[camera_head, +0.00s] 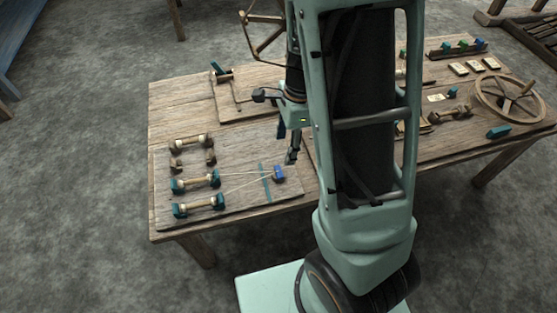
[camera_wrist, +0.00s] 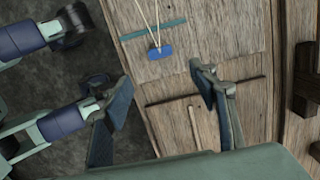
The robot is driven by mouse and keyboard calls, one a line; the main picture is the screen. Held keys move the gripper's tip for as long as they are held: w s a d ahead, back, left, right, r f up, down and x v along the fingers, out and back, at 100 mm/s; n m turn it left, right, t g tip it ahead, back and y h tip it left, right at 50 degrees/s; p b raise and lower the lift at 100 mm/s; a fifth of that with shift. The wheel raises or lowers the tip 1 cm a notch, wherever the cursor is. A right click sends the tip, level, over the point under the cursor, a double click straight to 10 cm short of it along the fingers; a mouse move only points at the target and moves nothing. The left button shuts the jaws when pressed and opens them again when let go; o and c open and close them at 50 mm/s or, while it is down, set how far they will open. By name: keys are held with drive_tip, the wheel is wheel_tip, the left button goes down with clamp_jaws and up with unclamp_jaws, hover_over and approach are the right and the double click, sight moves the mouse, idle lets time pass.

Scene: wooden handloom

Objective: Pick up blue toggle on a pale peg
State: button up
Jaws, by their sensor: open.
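A small blue toggle (camera_head: 278,173) lies at the right end of two pale threads on the wooden board at the left of the table. It also shows in the wrist view (camera_wrist: 160,51), beyond my fingertips, where the threads meet it. I cannot make out a pale peg under it. My gripper (camera_head: 289,147) hangs above the board near the toggle, partly hidden by my arm. In the wrist view my gripper (camera_wrist: 162,85) has its two fingers wide apart, with nothing between them.
Several wooden spools with teal ends (camera_head: 198,181) stand on the board's left side. A teal strip (camera_head: 265,183) lies under the threads. A spoked wheel (camera_head: 508,98) and a teal block (camera_head: 498,131) are on the table's right. My arm hides the table's middle.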

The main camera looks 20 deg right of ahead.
drive_tip(key=f, duration=0.1)
drive_tip(key=b, duration=0.2)
hover_over(279, 171)
drive_tip(key=d, duration=0.1)
drive_tip(key=f, duration=0.4)
drive_tip(key=shift+s+f, duration=0.2)
drive_tip(key=shift+f, duration=0.2)
drive_tip(key=f+b, duration=0.1)
drive_tip(key=f, duration=0.1)
drive_tip(key=f+b, duration=0.1)
drive_tip(key=f, duration=0.1)
drive_tip(key=a+f+b, duration=0.1)
drive_tip(key=shift+w+f, duration=0.15)
drive_tip(key=shift+f, duration=0.25)
drive_tip(key=shift+r, duration=0.1)
drive_tip(key=c, duration=0.9)
